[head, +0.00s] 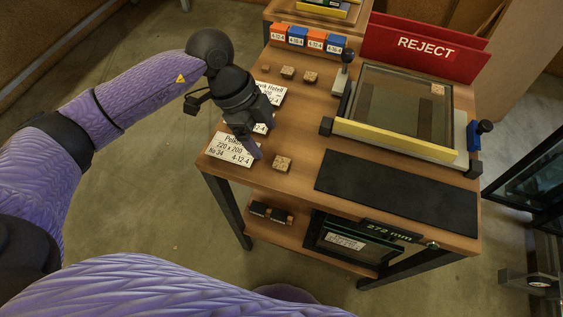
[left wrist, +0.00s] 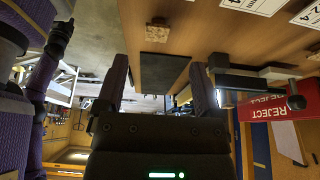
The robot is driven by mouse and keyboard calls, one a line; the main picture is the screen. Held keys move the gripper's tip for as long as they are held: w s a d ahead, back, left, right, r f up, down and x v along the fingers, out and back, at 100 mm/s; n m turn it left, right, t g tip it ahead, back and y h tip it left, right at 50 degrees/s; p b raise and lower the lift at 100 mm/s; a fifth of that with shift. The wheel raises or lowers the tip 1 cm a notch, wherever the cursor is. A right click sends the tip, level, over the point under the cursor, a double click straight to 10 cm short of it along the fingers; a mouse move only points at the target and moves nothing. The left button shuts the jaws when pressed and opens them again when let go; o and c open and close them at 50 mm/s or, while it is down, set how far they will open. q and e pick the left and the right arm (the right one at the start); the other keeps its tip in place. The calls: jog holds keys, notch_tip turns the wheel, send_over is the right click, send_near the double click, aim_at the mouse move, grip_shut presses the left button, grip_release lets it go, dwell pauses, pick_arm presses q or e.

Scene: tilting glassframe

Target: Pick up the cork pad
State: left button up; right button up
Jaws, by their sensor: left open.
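A square, speckled cork pad (head: 282,163) lies flat on the wooden table near its front left edge. It also shows in the left wrist view (left wrist: 157,32), beyond the fingers and above the gap between them. My left gripper (head: 252,150) is just left of this pad in the head view, over the white labels, with its fingers pointing down. The gripper (left wrist: 159,85) is open and nothing is between its fingers. Two more cork pieces (head: 288,72) (head: 310,77) lie farther back, and another cork piece (head: 438,89) is on the framed glass (head: 395,105). My right gripper is not seen.
A black mat (head: 395,193) lies right of the near pad. Behind it is the yellow-edged glass frame with clamps. White labels (head: 232,149) lie partly under my left gripper. Orange and blue blocks (head: 308,38) and a red REJECT rack (head: 424,47) stand at the back.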

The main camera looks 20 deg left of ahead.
aim_at(281, 163)
pick_arm(q)
jog(key=x, duration=0.2)
jog(key=b+x, duration=0.1)
jog(key=x, duration=0.1)
jog(key=b+x, duration=0.1)
jog(key=x, duration=0.1)
jog(key=shift+s+d, duration=0.15)
jog(key=shift+d, duration=0.25)
jog(key=shift+r, duration=0.1)
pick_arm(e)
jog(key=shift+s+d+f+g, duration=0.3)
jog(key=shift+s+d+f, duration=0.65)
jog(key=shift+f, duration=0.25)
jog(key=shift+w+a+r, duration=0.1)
